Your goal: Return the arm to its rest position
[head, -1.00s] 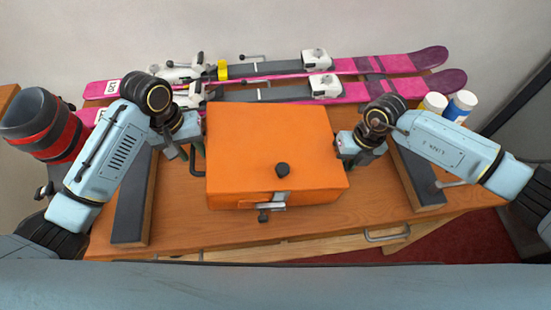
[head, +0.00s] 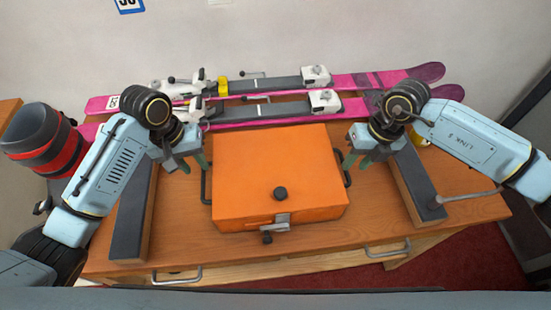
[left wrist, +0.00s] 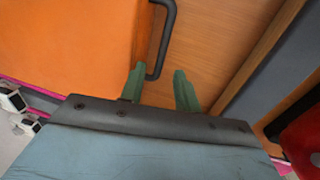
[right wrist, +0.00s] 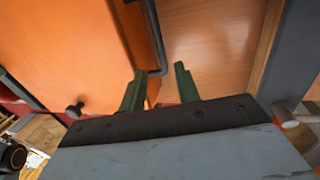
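An orange box (head: 265,165) with a black knob and a front latch sits flat on the wooden bench (head: 335,248). It has a dark handle on each side. My left gripper (head: 195,168) is above the bench at the box's left side. Its green fingers (left wrist: 160,88) are apart with nothing between them, and the left handle (left wrist: 165,40) shows close to one finger. My right gripper (head: 359,166) is at the box's right side. Its fingers (right wrist: 160,88) are apart and empty, close to the right handle (right wrist: 153,35). Whether either finger touches a handle I cannot tell.
Pink skis (head: 260,110) with white bindings lie behind the box. Dark-topped supports flank it, the left (head: 133,215) and the right (head: 418,185). A black-and-red round object (head: 42,140) stands at far left. Bare bench lies in front of the box.

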